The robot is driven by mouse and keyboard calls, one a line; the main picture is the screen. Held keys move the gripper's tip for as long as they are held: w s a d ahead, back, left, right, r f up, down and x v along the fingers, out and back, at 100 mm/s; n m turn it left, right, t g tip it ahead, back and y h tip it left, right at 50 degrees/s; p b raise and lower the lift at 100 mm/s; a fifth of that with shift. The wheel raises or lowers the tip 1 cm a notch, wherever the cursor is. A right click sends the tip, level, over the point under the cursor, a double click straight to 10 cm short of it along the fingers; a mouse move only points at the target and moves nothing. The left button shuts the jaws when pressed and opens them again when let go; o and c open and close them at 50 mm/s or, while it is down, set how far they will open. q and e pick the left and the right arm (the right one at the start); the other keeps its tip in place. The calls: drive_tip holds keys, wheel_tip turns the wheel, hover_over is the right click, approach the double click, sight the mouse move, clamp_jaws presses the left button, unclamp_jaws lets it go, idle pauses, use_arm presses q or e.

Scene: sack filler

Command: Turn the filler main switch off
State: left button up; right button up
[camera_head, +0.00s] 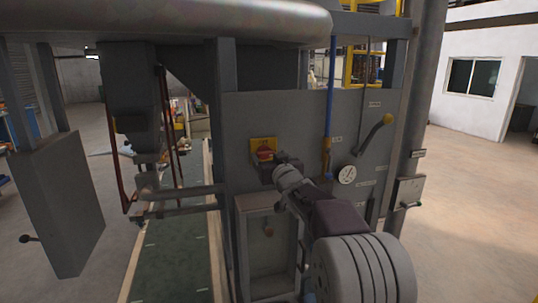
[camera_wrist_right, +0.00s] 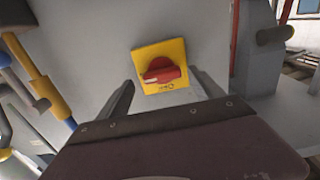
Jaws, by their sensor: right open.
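The main switch is a red rotary knob (camera_head: 265,154) on a yellow plate (camera_head: 257,144), fixed to the grey machine panel. In the right wrist view the red knob (camera_wrist_right: 162,71) sits on its yellow plate (camera_wrist_right: 176,50), with small markings along the plate's lower edge. My right gripper (camera_head: 277,162) reaches toward the plate from the lower right. In the right wrist view its two fingers (camera_wrist_right: 160,95) are apart, one on each side of the plate, with the knob showing between and beyond them. Whether they touch the plate cannot be told. My left gripper is not in view.
A green conveyor (camera_head: 172,250) runs at left. Free floor (camera_head: 470,200) lies at right.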

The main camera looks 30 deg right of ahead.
drive_tip(key=shift+w+d, duration=0.1)
drive_tip(key=shift+w, duration=0.25)
drive_tip(key=shift+w+a+r, duration=0.1)
drive_tip(key=shift+a, duration=0.2)
drive_tip(key=shift+d, duration=0.15)
drive_tip(key=c, duration=1.4)
